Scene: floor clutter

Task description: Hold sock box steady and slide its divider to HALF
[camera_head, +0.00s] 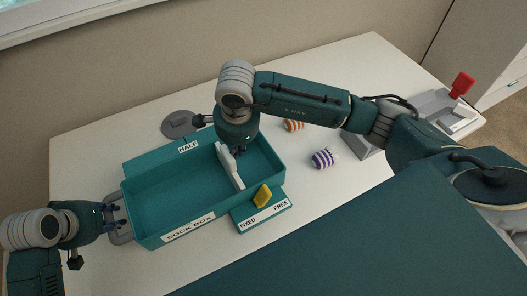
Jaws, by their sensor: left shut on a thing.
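The teal sock box (165,205) sits on the white table, its SOCK BOX label on the front wall. A white divider (230,170) stands across the inside, right of the HALF label (188,147) on the back edge. A yellow lever (263,196) sits on the front plate marked FIXED and FREE; I cannot tell its exact setting. My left gripper (118,213) is shut on the grey handle at the box's left end. My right gripper (238,150) is over the divider's back part; its fingers are mostly hidden, so its opening and contact are unclear.
An orange-striped sock roll (293,125) and a purple-striped one (325,158) lie on the table right of the box. A grey round base (180,124) is behind the box. A grey device with a red knob (462,84) stands at the far right. The table's (85,165) back left is clear.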

